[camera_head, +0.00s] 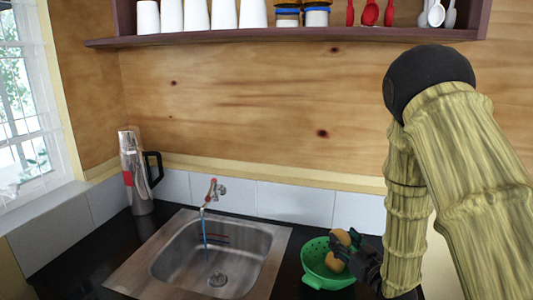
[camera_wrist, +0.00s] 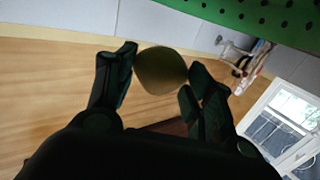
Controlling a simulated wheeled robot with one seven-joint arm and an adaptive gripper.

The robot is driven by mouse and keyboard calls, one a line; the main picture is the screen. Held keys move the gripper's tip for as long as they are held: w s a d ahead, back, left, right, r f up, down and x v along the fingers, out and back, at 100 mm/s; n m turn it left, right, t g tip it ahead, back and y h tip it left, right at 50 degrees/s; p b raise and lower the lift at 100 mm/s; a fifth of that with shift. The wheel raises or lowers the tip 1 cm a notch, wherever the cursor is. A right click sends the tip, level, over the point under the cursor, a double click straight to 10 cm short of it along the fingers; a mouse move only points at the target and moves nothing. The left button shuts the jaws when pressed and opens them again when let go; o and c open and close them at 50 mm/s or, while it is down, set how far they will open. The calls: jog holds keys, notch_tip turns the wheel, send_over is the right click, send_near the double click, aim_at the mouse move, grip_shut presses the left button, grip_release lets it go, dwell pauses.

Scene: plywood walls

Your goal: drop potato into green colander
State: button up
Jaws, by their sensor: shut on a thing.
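The potato (camera_head: 341,237) is tan-brown and held between the fingers of my gripper (camera_head: 342,249). In the head view, tan surface shows above and below a dark finger that covers part of it. The potato (camera_wrist: 162,70) sits between the two black fingers in the wrist view. The green colander (camera_head: 313,267) stands on the dark counter right of the sink. My gripper and the potato overlap its right part in the head view. Its perforated green wall (camera_wrist: 265,14) crosses the top right of the wrist view. My gripper hides part of the colander's inside.
A steel sink (camera_head: 170,267) with a running tap (camera_head: 212,192) lies left of the colander. A silver flask (camera_head: 137,172) stands at the back left. A shelf (camera_head: 300,36) with cups and utensils hangs above. White tiles line the wall behind.

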jog(key=shift+w+f, duration=0.15)
jog(key=shift+f, duration=0.2)
jog(key=o, duration=1.1)
jog(key=shift+r, duration=0.1)
jog(key=shift+o, duration=0.2)
jog(key=v, duration=1.2)
